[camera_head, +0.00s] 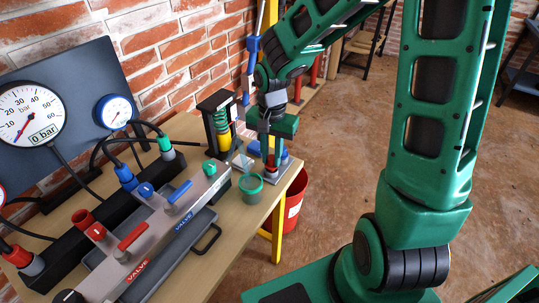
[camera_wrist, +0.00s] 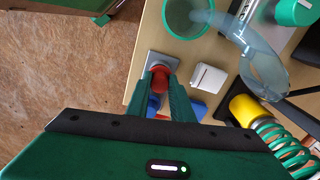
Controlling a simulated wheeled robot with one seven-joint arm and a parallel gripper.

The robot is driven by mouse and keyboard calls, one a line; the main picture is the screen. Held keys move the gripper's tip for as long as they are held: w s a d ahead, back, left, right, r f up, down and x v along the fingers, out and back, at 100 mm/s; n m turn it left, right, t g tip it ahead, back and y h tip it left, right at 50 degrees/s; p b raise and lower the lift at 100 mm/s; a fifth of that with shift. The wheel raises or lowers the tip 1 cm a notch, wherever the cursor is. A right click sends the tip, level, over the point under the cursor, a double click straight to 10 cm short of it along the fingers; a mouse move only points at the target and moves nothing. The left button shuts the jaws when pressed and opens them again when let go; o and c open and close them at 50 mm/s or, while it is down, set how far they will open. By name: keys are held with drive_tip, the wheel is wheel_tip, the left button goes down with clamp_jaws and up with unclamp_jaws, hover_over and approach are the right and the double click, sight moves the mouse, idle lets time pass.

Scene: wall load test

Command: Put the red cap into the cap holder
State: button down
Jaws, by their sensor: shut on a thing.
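The red cap (camera_wrist: 160,72) shows between the fingertips of my gripper (camera_wrist: 163,82) in the wrist view, and my gripper is shut on it. In the head view my gripper (camera_head: 269,148) points down at the table's far right corner, with a little red (camera_head: 271,160) at its tips. A grey square plate (camera_wrist: 152,61) lies under the cap; it looks like the cap holder's base, and it also shows in the head view (camera_head: 271,177). Whether the cap touches or sits in the holder is hidden by the fingers. Blue parts (camera_wrist: 197,110) show beside the fingers.
A red bin (camera_head: 292,205) is beside the table.

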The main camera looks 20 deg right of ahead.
drive_tip(key=shift+f, duration=0.75)
idle(0.8)
drive_tip(key=c, duration=1)
unclamp_jaws()
drive_tip(key=shift+r, duration=4.05)
drive_tip(key=shift+d, duration=0.1)
